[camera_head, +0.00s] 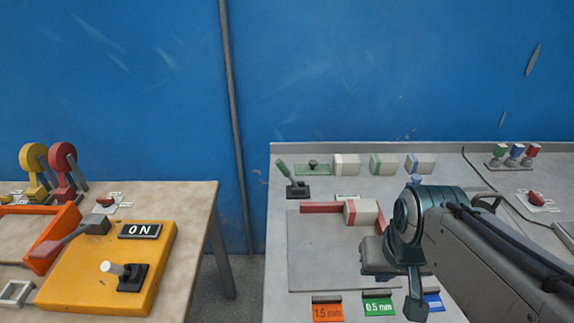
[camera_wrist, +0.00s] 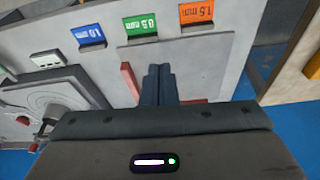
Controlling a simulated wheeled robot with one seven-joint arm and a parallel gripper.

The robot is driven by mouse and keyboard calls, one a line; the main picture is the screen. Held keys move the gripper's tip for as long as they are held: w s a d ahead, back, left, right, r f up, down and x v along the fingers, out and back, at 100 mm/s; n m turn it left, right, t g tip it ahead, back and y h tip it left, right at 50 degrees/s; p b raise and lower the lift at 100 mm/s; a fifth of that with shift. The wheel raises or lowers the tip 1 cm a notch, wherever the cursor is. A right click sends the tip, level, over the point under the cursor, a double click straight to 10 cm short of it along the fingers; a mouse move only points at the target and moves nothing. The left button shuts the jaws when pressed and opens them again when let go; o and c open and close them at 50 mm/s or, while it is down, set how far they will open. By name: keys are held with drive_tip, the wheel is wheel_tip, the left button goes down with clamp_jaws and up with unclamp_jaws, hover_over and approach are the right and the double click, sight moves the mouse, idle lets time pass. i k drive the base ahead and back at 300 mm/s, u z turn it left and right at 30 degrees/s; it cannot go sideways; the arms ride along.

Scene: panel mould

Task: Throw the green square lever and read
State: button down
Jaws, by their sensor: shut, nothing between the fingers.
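A lever with a green handle (camera_head: 284,169) stands on a dark base (camera_head: 298,190) at the back left of the grey bench, leaning to the back left. Its handle's square shape is too small to make out. My gripper (camera_head: 416,306) is over the right front of the bench, well to the right of and nearer than this lever. In the wrist view its two dark fingers (camera_wrist: 158,72) are together with nothing between them. A small white label (camera_head: 347,196) lies in front of the lever to its right; its writing is unreadable.
Grey-white blocks (camera_head: 346,164) line the back. Orange 1.5 mm (camera_head: 327,312), green 0.5 mm (camera_head: 378,307) and blue (camera_head: 433,300) tags sit at the front. A left table holds a yellow box (camera_head: 70,275) with an ON plate (camera_head: 139,231). A gap separates table and bench.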

sight(279, 163)
drive_tip(key=k, duration=1.2)
drive_tip(key=u, duration=0.65)
drive_tip(key=i, duration=1.45)
drive_tip(key=z, duration=0.5)
